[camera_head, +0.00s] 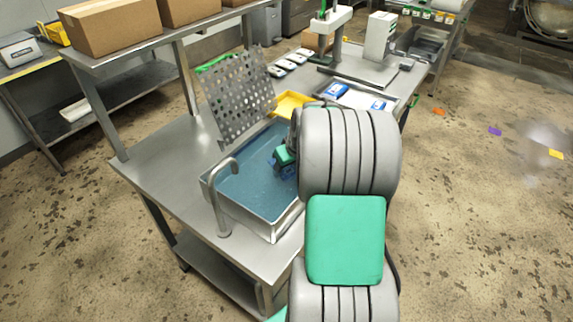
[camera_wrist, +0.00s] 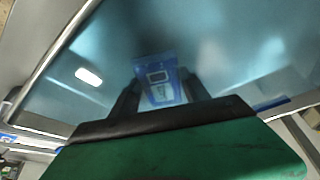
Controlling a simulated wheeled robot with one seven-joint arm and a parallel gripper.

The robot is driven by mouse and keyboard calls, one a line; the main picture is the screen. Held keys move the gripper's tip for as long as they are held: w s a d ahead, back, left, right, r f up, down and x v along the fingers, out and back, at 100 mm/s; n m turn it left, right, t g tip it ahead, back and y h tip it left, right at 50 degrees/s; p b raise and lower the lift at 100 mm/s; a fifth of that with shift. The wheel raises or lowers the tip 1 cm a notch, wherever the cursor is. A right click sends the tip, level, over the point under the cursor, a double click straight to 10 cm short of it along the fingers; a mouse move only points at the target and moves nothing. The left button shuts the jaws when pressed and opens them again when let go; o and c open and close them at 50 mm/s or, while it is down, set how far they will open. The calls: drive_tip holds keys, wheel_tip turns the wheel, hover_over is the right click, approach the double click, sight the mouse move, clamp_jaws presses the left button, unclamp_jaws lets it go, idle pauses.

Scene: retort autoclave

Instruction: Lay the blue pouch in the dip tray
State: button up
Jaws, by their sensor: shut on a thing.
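The dip tray (camera_head: 272,230) is a deep metal tray filled with blue liquid, set into the front part of the steel bench. My gripper (camera_head: 279,160) is over the right part of the tray, low near the liquid. In the wrist view my gripper (camera_wrist: 160,92) is shut on a blue pouch (camera_wrist: 157,76) with a white label, held between the two dark fingers. The liquid lies behind the pouch; I cannot tell whether the pouch touches it. In the head view my arm hides most of the gripper and the tray's right edge.
A perforated metal plate (camera_head: 238,100) stands tilted at the tray's back edge. A curved metal tap or handle (camera_head: 221,200) rises at the front left. Behind are a yellow tray (camera_head: 292,104) and more blue pouches (camera_head: 336,90). A shelf with cardboard boxes (camera_head: 108,25) overhangs the left.

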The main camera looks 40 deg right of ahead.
drive_tip(key=shift+f+b, duration=0.45)
drive_tip(key=shift+f, duration=0.15)
idle(0.3)
drive_tip(key=o, duration=1.7)
drive_tip(key=shift+c, duration=0.2)
